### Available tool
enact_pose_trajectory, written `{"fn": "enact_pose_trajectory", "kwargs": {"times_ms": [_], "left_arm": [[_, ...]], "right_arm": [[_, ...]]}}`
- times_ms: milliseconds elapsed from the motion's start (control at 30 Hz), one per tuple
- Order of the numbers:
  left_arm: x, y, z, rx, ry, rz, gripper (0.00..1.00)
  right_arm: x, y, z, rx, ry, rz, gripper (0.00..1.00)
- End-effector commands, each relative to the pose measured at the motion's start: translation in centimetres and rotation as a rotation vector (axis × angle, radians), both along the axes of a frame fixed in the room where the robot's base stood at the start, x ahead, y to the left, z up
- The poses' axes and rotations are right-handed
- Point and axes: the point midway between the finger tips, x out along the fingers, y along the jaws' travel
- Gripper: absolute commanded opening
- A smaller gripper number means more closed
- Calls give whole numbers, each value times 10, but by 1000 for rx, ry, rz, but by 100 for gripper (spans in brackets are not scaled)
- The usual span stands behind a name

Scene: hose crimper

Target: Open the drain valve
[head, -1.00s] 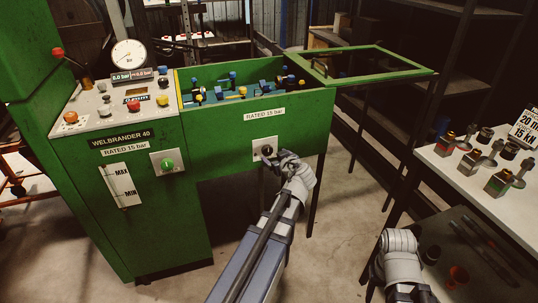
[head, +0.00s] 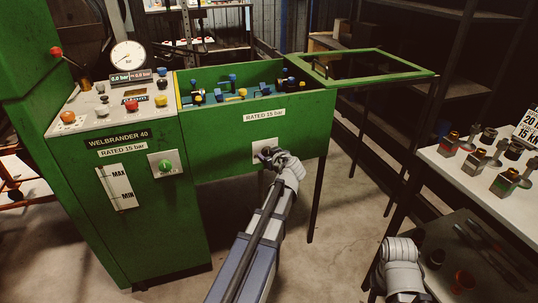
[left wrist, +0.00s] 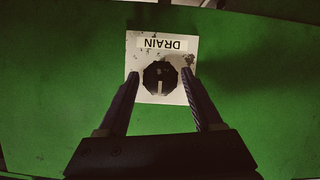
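The drain valve is a dark octagonal knob (left wrist: 161,78) on a white plate (left wrist: 150,94) labelled DRAIN, which reads upside down in the left wrist view. A pale vertical mark shows on the knob's face. The plate (head: 266,143) is on the green front panel in the head view, with the knob mostly hidden by my gripper. My left gripper (left wrist: 160,74) is open in front of the knob, one finger on each side. A gap shows between each finger and the knob. My right arm shows at the lower right, but its gripper is out of view.
A green trough (head: 232,139) with colourful fittings is above the plate, beside an open green frame lid (head: 376,63). The control cabinet (head: 150,222) stands left, with a gauge (head: 128,56) and green knob (head: 165,165). A white table (head: 478,187) with metal fittings is right.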

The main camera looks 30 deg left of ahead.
Motion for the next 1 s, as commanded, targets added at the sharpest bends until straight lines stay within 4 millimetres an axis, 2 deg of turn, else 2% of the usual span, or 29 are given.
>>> {"fn": "enact_pose_trajectory", "kwargs": {"times_ms": [67, 567, 1000], "left_arm": [[0, 0, 0, 0, 0, 0, 57], [0, 0, 0, 0, 0, 1, 1], [1, -1, -1, 63, 73, 1, 0]], "right_arm": [[0, 0, 0, 0, 0, 0, 50], [0, 0, 0, 0, 0, 0, 50], [0, 0, -2, 0, 0, 0, 50]]}}
